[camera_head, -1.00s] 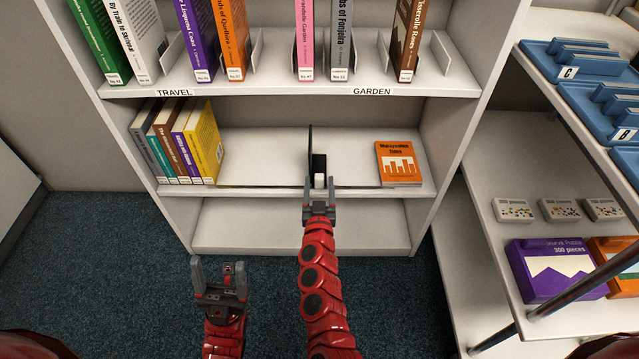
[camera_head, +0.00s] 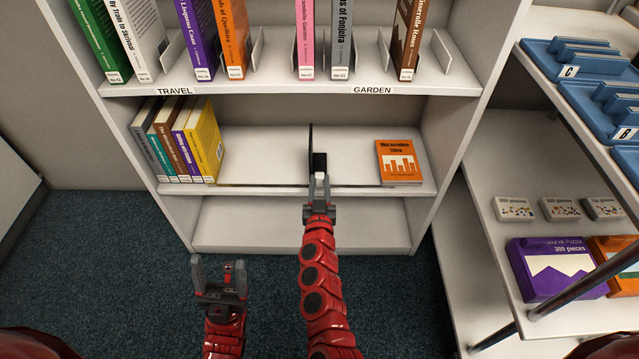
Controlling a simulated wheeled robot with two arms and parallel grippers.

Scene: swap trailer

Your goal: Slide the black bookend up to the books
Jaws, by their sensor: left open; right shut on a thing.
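The black bookend (camera_head: 311,145) stands upright on the lower lit shelf, right of its middle, seen nearly edge-on. A row of books (camera_head: 178,140) leans at the left end of that shelf, with a yellow book as its rightmost one. A wide bare stretch of shelf lies between the yellow book and the bookend. My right gripper (camera_head: 319,187) is at the shelf's front edge, shut on the near part of the bookend; its fingers partly hide the bookend's lower part. My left gripper (camera_head: 220,275) is open and empty, low over the carpet in front of the bookcase.
The shelf above (camera_head: 300,84) holds several upright books and dividers. The bottom shelf (camera_head: 290,228) is empty. A side rack (camera_head: 545,150) with trays and puzzle boxes stands at the right.

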